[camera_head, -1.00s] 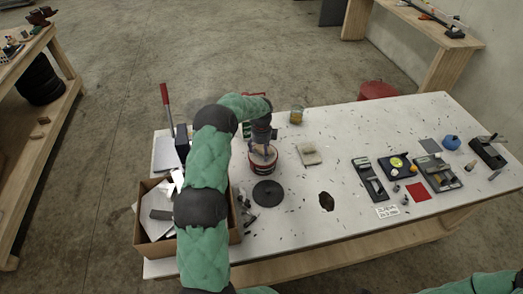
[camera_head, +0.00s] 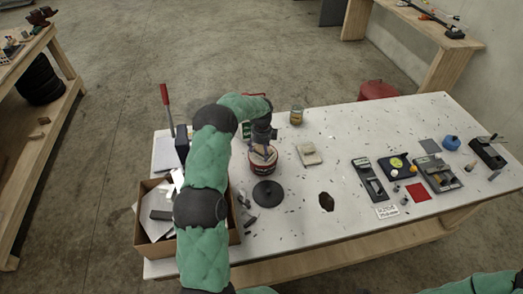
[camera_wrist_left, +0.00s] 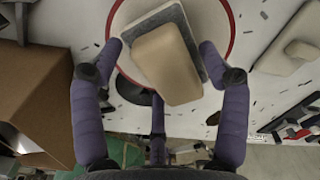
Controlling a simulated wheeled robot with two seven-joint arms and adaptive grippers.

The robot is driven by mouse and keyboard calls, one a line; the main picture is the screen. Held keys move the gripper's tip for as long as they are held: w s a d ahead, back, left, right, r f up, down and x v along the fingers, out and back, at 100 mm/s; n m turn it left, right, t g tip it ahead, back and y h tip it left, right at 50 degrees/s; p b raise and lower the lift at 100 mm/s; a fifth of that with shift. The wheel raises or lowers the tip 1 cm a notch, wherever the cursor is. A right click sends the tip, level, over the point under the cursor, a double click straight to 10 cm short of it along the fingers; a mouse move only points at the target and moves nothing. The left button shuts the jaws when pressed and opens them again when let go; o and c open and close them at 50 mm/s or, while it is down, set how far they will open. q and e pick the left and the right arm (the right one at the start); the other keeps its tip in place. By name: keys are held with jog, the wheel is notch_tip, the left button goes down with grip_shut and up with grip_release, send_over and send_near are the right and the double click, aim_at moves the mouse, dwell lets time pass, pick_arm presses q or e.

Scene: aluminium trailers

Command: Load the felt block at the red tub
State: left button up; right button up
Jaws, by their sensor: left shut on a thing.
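The felt block (camera_wrist_left: 168,62) has a beige body and a grey pad along one side. In the left wrist view it lies tilted between the fingers of my left gripper (camera_wrist_left: 160,47), which is shut on it. The red tub (camera_head: 263,169) stands on the white table, and my left gripper (camera_head: 263,149) is right over its mouth in the head view. The tub's round red rim (camera_wrist_left: 234,30) shows around the block in the left wrist view. Whether the block touches the tub's inside I cannot tell. My right gripper is out of view.
A black disc (camera_head: 268,193) lies in front of the tub. A cardboard box (camera_head: 152,240) of scraps stands at the left, and a glass jar (camera_head: 296,115) behind. A pale block (camera_head: 309,154) lies to the right. Several tools and trays fill the table's right end.

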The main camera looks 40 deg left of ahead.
aim_at(261, 149)
pick_arm(q)
jog(key=shift+r+p, duration=1.55)
jog(key=shift+r, duration=1.75)
